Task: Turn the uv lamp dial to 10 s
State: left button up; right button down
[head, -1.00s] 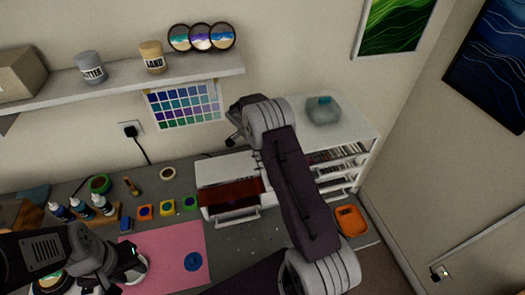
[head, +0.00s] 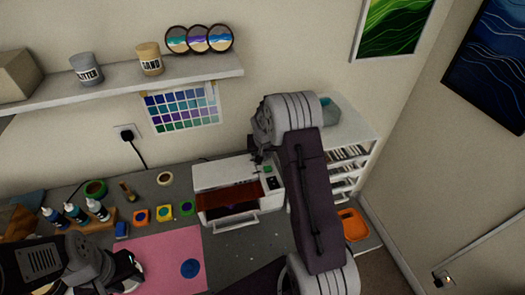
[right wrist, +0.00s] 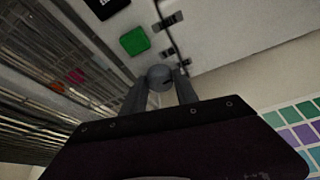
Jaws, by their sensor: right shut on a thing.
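The uv lamp (head: 222,176) is a white box with a dark red front window, on the bench in the head view. Its top right carries a green button (head: 267,169) and a dark panel (head: 272,183). My right gripper (head: 258,157) is at the lamp's top back right corner. In the right wrist view the gripper (right wrist: 160,88) is shut on the round grey dial (right wrist: 160,75), one finger on each side. The green button (right wrist: 134,41) is beside it. The dial's setting is not readable. My left gripper (head: 130,272) is at the lower left, its jaws unclear.
Several bottles and small colour pots stand further left. A white drawer unit (head: 358,150) is at right, partly behind my right arm. A shelf (head: 120,88) hangs above.

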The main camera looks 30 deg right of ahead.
jog(key=shift+d+r+n, duration=0.15)
jog(key=shift+r+n, duration=0.05)
jog(key=shift+n, duration=0.3)
jog(key=shift+f+n+y, duration=0.15)
jog(key=shift+n+y, duration=0.25)
jog(key=shift+n, duration=0.3)
pick_arm(q)
jog(key=shift+f+b, duration=0.25)
jog(key=shift+b, duration=0.35)
pick_arm(e)
jog(key=shift+n+t+y, duration=0.3)
jog(key=shift+n, duration=0.6)
jog(key=shift+d, duration=0.1)
jog(key=c, duration=0.9)
grip_release()
jog(key=shift+c, duration=0.2)
